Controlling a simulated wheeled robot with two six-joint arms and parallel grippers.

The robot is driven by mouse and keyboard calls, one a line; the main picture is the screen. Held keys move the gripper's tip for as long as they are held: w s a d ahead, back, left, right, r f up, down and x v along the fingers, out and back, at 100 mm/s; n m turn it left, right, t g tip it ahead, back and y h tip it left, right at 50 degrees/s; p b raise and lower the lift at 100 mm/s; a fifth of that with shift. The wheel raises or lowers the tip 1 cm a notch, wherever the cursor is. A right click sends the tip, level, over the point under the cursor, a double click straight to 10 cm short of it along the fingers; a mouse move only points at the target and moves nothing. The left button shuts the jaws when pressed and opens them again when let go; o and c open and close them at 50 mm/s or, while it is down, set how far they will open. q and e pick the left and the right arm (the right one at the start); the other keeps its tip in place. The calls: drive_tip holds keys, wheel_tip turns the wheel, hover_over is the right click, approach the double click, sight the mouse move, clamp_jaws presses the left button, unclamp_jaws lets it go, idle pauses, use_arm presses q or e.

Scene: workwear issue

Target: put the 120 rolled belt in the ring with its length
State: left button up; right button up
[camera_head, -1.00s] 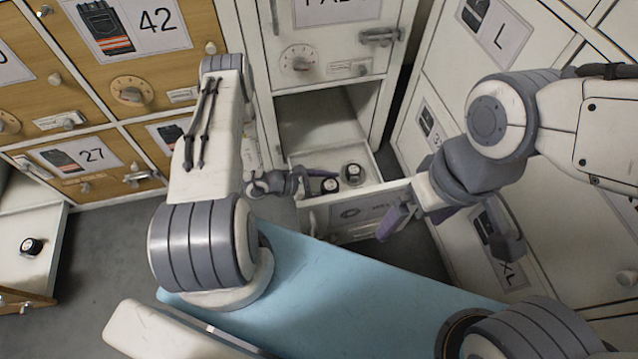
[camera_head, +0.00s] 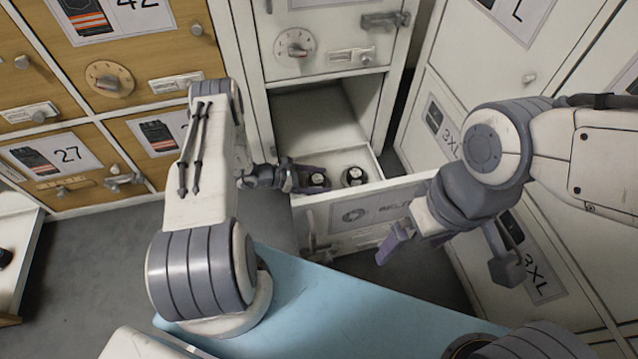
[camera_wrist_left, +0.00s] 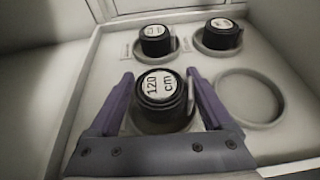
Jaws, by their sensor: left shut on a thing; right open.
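The 120 cm rolled belt (camera_wrist_left: 160,90) is a dark coil with a white top, seen upright in the left wrist view. My left gripper (camera_head: 305,178), also in the left wrist view (camera_wrist_left: 160,98), is shut on it inside the open drawer (camera_wrist_left: 285,158). A pale ring rim shows around the belt's base; I cannot tell whether the belt rests in it or hangs just above. An empty ring (camera_wrist_left: 249,98) lies to the right. My right gripper (camera_head: 449,262) is open and empty, in front of the drawer and to its right.
Two other rolled belts, one at the back left (camera_wrist_left: 156,41) and one at the back right (camera_wrist_left: 222,35), stand in rings. The drawer's front panel (camera_head: 350,216) and side walls bound the space. White lockers stand close on the right; wooden lockers (camera_head: 75,160) stand left.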

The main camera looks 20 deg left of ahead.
use_arm(q)
drive_tip(key=shift+r, duration=0.1)
drive_tip(key=shift+f+b, duration=0.35)
drive_tip(key=shift+f, duration=0.25)
drive_tip(key=o, duration=1.3)
drive_tip(key=shift+c, duration=0.2)
drive_tip(key=shift+f, duration=0.1)
